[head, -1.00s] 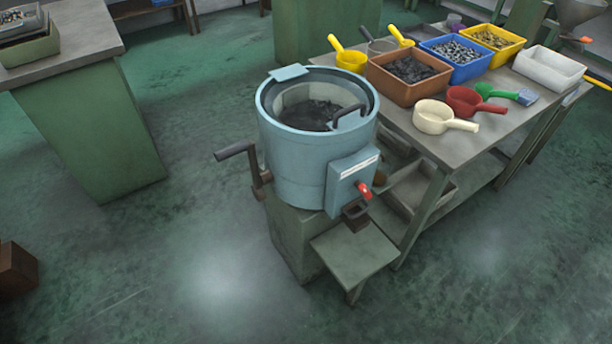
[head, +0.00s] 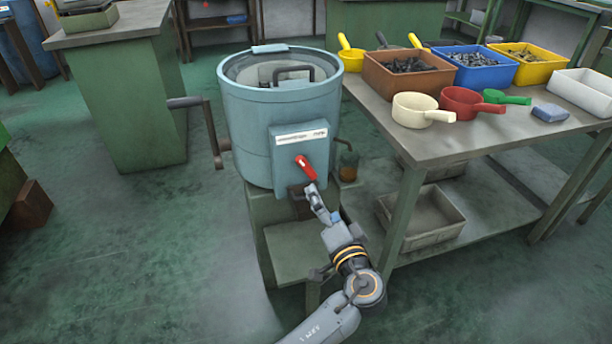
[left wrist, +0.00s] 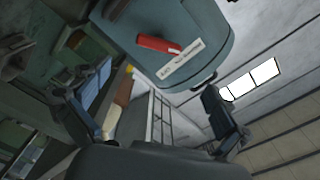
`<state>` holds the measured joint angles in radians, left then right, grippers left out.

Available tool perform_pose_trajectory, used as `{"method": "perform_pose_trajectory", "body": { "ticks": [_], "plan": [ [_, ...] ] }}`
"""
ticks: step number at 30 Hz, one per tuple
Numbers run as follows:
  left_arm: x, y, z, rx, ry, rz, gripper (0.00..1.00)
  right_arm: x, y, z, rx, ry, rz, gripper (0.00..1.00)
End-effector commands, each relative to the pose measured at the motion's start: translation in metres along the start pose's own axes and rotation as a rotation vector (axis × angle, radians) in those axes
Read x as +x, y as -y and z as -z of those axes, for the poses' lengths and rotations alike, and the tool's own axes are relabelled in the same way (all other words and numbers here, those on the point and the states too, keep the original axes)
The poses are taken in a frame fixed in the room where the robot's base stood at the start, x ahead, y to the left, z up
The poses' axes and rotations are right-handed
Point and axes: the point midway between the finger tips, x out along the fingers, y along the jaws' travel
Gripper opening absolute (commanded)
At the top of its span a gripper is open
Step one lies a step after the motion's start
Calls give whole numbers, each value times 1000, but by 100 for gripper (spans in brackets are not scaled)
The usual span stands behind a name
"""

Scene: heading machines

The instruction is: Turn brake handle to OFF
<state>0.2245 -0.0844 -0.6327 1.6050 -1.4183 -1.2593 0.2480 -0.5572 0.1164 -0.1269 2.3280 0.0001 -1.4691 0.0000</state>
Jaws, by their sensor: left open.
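The brake handle (head: 306,168) is a short red lever on the front box of a blue-grey drum machine (head: 255,125), under a white label strip (head: 301,137). In the head view it slants down to the right. My left gripper (head: 318,200) is just below the handle, in front of the drum. In the left wrist view the red handle (left wrist: 157,45) lies beyond the fingers, beside the label. The left gripper's fingers (left wrist: 150,108) are spread wide with nothing between them. The label's small print is unreadable. My right gripper is not in view.
A side crank (head: 200,120) sticks out left of the drum. A work table (head: 440,143) with bins and scoops stands to the right, with a tray (head: 425,225) on its lower shelf. A green cabinet (head: 140,110) is at the left. Floor is clear at front left.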

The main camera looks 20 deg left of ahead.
Motion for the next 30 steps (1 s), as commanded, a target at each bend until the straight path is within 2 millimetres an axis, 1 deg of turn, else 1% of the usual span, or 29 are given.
{"method": "perform_pose_trajectory", "body": {
  "ticks": [5,12,18,21,24,30],
  "plan": [
    [28,2,1,1,-1,4,100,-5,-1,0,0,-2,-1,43],
    [80,0,0,3,-1,1,100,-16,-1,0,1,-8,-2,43],
    [114,-1,0,3,0,0,100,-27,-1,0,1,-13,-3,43],
    [125,-1,0,3,-1,-2,100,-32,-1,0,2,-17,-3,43],
    [131,-1,0,2,-1,-2,100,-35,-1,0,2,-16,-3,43],
    [134,-1,0,2,0,-3,100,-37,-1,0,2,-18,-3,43]
  ]
}}
